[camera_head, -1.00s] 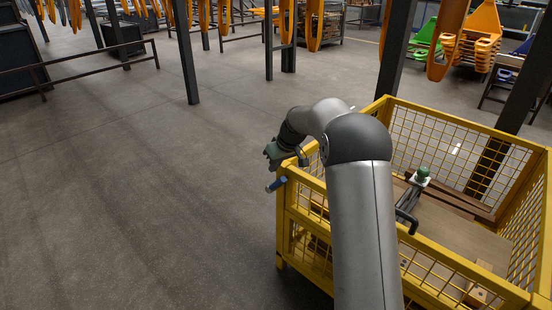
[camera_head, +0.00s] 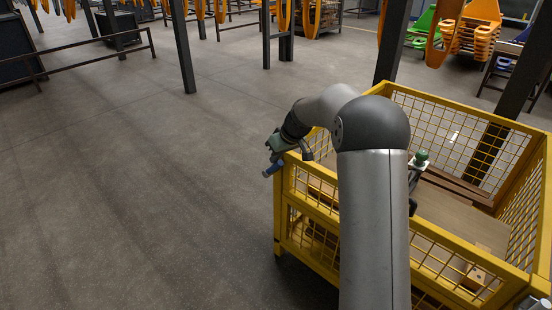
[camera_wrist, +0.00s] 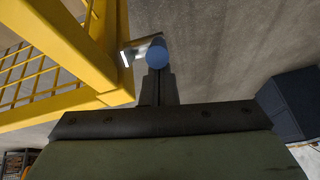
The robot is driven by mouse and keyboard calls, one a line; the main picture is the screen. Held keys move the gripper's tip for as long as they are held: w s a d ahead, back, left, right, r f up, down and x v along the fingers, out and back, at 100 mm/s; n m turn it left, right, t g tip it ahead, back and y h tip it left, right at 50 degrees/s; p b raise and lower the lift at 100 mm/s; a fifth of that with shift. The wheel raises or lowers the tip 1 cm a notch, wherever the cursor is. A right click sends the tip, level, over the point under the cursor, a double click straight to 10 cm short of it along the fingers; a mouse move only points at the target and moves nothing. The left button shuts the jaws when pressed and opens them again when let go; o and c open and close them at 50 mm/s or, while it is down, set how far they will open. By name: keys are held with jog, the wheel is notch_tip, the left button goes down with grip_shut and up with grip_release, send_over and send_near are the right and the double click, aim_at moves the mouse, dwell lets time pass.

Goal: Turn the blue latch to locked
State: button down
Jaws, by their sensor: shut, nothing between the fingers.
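The blue latch (camera_head: 272,169) is a short blue handle at the near-left upper corner of the yellow mesh crate (camera_head: 308,196). In the head view it sticks out to the left, its outer end tilted down. In the wrist view the rounded blue end (camera_wrist: 157,54) sits on a grey metal bracket beside the yellow frame. My gripper (camera_wrist: 160,74) is shut and empty, with its fingertips right at the blue end. I cannot tell whether they touch. In the head view my gripper (camera_head: 271,157) is just above the latch, its fingertips hard to make out.
The crate holds brown boards (camera_head: 455,211) and a green-topped item (camera_head: 420,160). My arm hides part of the crate. The floor (camera_head: 150,200) left of the crate is clear. Dark posts (camera_head: 396,40) stand behind it. A dark box (camera_wrist: 290,103) shows at right in the wrist view.

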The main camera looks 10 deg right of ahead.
aim_at(282, 163)
jog(key=shift+s+d+f+b, duration=0.1)
jog(key=shift+f+b, duration=0.05)
jog(key=shift+b, duration=0.15)
jog(key=shift+s+d+f+t+y+b, duration=0.2)
jog(key=shift+s+f+t+y+b, duration=0.15)
jog(key=shift+b, duration=0.5)
jog(key=shift+s+d+f+b, duration=0.35)
jog(key=shift+s+d+b, duration=0.15)
jog(key=shift+b, duration=0.2)
jog(key=shift+s+d+f+b, duration=0.25)
jog(key=shift+s+f+b, duration=0.2)
jog(key=shift+f, duration=0.1)
jog(key=shift+s+d+f+b, duration=0.2)
jog(key=shift+s+f+b, duration=0.2)
jog(key=shift+f, duration=0.1)
